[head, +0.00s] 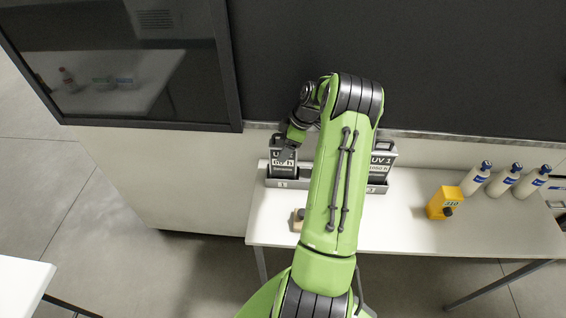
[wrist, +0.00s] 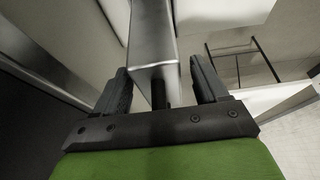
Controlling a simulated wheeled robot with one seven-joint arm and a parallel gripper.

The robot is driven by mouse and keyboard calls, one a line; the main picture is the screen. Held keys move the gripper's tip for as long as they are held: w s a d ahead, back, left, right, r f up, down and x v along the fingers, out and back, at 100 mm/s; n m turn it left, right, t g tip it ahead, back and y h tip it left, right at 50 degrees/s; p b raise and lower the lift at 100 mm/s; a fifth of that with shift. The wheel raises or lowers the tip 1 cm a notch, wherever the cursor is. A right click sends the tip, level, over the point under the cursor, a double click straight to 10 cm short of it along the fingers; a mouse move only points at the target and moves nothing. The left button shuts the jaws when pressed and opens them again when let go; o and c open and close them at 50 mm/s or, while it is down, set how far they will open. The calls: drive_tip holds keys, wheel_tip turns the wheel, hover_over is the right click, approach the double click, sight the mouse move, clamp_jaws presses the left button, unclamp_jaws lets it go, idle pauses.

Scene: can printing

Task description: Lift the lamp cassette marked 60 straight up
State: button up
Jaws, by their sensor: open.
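A dark lamp cassette (head: 284,166) with a white label stands upright in the left slot of a low grey rack (head: 312,184) on the white table. Its label seems to read 60 h, partly covered by my arm's end. My gripper (head: 289,143) is at the top of this cassette. In the wrist view, my gripper (wrist: 160,88) is open, with a grey metal cassette body (wrist: 155,45) and a short dark post between its fingers. I cannot tell whether either finger touches it. A second cassette (head: 381,162), marked UV 1, stands at the rack's right, partly hidden by my arm.
A yellow box (head: 443,203) and several white bottles (head: 503,181) stand to the right on the table (head: 410,235). A small wooden block (head: 298,219) lies before the rack, beside my arm. A dark machine panel (head: 450,70) rises behind. The table's front middle is clear.

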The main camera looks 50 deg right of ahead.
drive_tip(key=shift+s, duration=0.1)
drive_tip(key=shift+c, duration=0.9)
clamp_jaws()
drive_tip(key=shift+r, duration=0.15)
wheel_tip(320, 180, up, 10)
drive_tip(key=shift+f, duration=0.1)
